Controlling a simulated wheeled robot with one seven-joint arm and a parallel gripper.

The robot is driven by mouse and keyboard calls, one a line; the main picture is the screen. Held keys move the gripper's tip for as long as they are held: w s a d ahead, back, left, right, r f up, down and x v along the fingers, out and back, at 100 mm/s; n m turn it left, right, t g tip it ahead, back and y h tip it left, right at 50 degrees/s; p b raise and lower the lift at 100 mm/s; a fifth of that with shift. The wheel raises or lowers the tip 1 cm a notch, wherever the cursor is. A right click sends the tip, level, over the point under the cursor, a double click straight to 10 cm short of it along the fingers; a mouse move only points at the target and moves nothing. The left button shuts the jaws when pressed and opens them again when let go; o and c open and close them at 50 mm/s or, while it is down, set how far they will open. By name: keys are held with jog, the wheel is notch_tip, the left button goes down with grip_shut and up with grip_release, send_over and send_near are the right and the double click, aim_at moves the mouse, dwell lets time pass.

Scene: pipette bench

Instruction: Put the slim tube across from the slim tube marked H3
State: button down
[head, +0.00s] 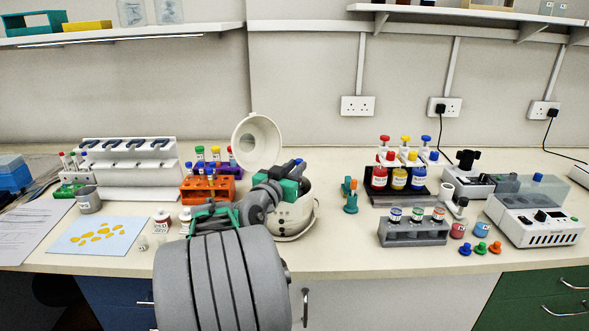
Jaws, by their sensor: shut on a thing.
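A round white centrifuge-like machine (293,222) stands at mid-bench with its round lid (257,138) open. My gripper (294,176) is over the machine's opening, shut on what I take to be the slim tube. The tube is hidden by the teal fingers and the dark parts around them, so its marking and cap cannot be read. The inside of the machine is hidden behind my arm. The slim tube marked H3 cannot be made out.
An orange rack (207,190) with capped tubes stands close left of my arm. A teal stand (351,203) is right of the machine. A grey rack (413,236) holds several vials further right. The bench between the teal stand and machine is clear.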

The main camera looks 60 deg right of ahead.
jog(key=c, duration=1.2)
grip_release()
jog(key=shift+c, duration=0.2)
jog(key=shift+a, duration=0.1)
jog(key=a+b, duration=0.1)
jog(key=a, duration=0.6)
jog(key=shift+a+b, duration=0.3)
jog(key=shift+s, duration=0.1)
